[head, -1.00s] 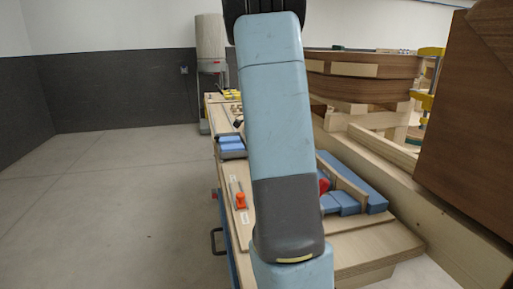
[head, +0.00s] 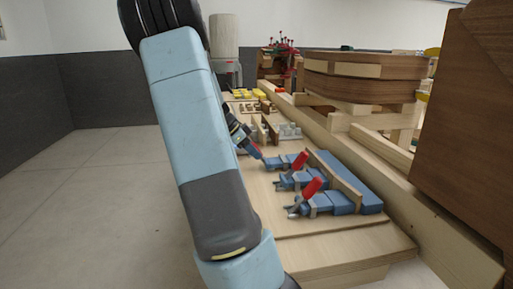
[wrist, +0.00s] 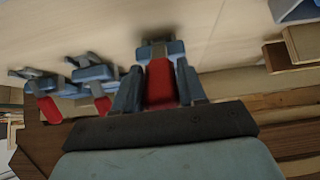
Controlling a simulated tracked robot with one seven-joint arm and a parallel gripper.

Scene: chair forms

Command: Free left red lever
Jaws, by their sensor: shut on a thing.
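Three blue toggle clamps with red levers sit in a row on the wooden bench. My gripper (head: 250,147) is at the far clamp (head: 276,163), shut on its red lever (head: 256,153), which leans toward my arm. In the wrist view this held red lever (wrist: 160,82) lies between my two fingers, with its blue clamp base just beyond. The middle red lever (head: 300,160) and near red lever (head: 313,187) stand tilted up and apart from my gripper. Both also show at the left of the wrist view, as one lever (wrist: 103,104) and another (wrist: 47,108).
A thin wooden strip (head: 340,178) and a long blue block run along the right of the clamps. Wooden dividers and grey pieces (head: 290,131) stand beyond my gripper. A large curved wooden form (head: 365,72) is behind at right. The near bench top is clear.

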